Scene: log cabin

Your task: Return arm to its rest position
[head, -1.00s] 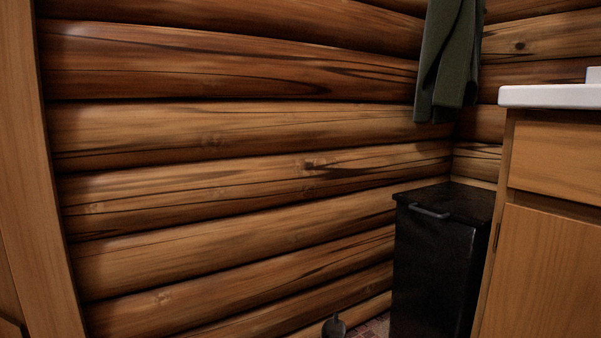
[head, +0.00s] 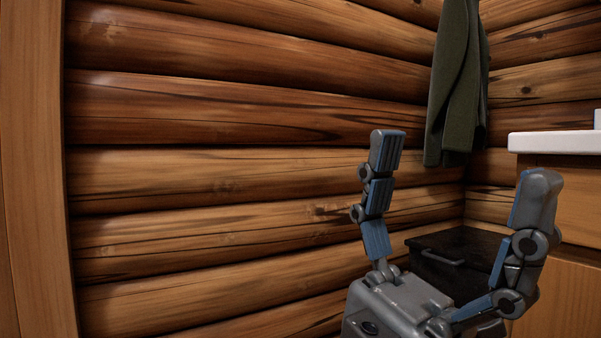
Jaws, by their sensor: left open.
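My left gripper (head: 455,195) is in the lower right of the head view, pointing up. It is grey with blue finger pads. Its two fingers stand wide apart with nothing between them. It is in front of a black bin and partly hides it. The rest of my left arm is below the picture. My right gripper is not in view.
A log wall (head: 240,190) fills the left and middle. The black bin (head: 440,245) with a handle stands in the corner. A dark green towel (head: 458,85) hangs above it. A wooden cabinet with a white countertop (head: 565,143) is at the right edge.

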